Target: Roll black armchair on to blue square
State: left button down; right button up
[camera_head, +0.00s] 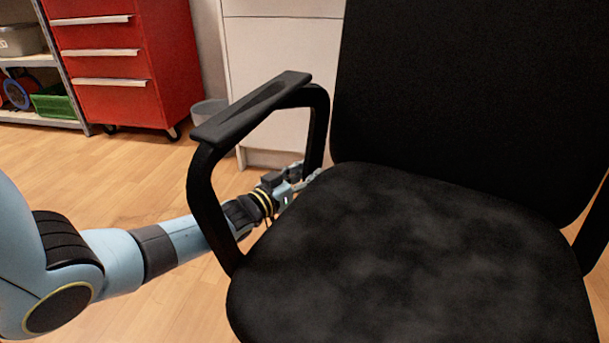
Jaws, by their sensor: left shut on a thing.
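The black armchair (400,240) fills the middle and right of the head view, close in front of me. Its seat faces me, its backrest (470,90) rises behind, and its left armrest (255,105) stands toward my left arm. My left arm passes behind the front post of that armrest. My left gripper (305,178) is at the rear post of the armrest, beside the seat's back corner, and is shut on the armrest. Its fingertips are partly hidden by the seat and post. The chair's wheels and the blue square are not in view. My right gripper is not in view.
A red drawer cabinet (125,65) on castors stands at the back left. A metal shelf (40,61) with a green crate (55,103) is beside it. A grey bin (208,111) and a white cabinet (280,55) stand behind the chair. Wooden floor (110,175) is clear at left.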

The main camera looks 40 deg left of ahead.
pick_arm(q)
jog(key=shift+w+d, duration=0.1)
jog(key=shift+w, duration=0.45)
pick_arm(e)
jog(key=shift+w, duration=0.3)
pick_arm(q)
jog(key=c, duration=1)
grip_release()
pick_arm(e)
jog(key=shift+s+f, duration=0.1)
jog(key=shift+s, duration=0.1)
pick_arm(q)
jog(key=shift+s, duration=0.1)
jog(key=s, duration=0.4)
jog(key=s+a, duration=0.1)
jog(key=s, duration=0.6)
jog(key=shift+s+a, duration=0.15)
jog(key=shift+s, duration=0.25)
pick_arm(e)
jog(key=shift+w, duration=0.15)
